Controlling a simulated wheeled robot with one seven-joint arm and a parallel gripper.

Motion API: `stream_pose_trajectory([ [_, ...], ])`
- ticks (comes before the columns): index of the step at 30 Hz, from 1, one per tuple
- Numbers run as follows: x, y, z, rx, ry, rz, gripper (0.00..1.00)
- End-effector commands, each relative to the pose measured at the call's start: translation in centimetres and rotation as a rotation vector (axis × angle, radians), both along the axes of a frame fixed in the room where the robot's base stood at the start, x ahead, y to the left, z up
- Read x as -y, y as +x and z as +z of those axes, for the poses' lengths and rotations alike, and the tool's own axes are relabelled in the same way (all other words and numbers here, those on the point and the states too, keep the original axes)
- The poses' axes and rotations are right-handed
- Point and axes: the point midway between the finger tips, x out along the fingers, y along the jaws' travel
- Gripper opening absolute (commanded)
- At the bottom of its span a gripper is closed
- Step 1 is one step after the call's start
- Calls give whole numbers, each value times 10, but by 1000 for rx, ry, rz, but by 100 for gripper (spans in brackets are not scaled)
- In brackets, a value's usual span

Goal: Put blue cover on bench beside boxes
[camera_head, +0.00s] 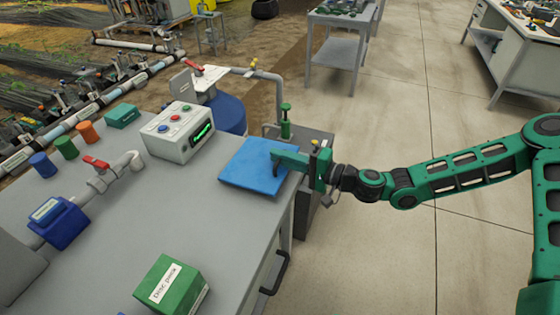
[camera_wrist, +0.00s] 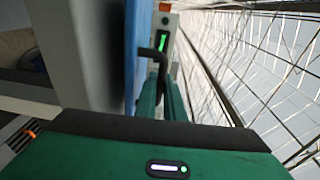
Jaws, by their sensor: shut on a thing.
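The blue cover (camera_head: 245,170) is a flat square panel lying level at the right edge of the grey bench (camera_head: 120,220). Whether it rests on the bench top or hovers just above it is hard to tell. My gripper (camera_head: 277,158) is shut on the cover at its right side, reaching in from the right. In the wrist view the cover (camera_wrist: 131,55) shows edge-on as a blue strip, with my gripper's fingers (camera_wrist: 163,85) at a dark handle-like piece beside it. A green box (camera_head: 170,285) labelled "Disc pack" stands on the bench front.
A grey control box (camera_head: 180,132) with coloured buttons and a green display stands just left of the cover. Blue, green and orange cylinders, a red-handled valve (camera_head: 97,162) and a blue meter (camera_head: 58,222) sit further left. Bare bench lies between cover and green box.

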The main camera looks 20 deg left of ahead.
Motion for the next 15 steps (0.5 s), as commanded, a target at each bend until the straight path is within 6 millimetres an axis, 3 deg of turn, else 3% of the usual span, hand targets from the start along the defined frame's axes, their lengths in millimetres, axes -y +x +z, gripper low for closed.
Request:
stream_pose_trajectory([
  [6,-1,-1,-18,-1,3,1,0],
  [13,-1,-1,-19,0,2,1,0],
  [14,0,-1,-20,0,0,1,16],
  [15,0,-1,-20,0,0,1,26],
])
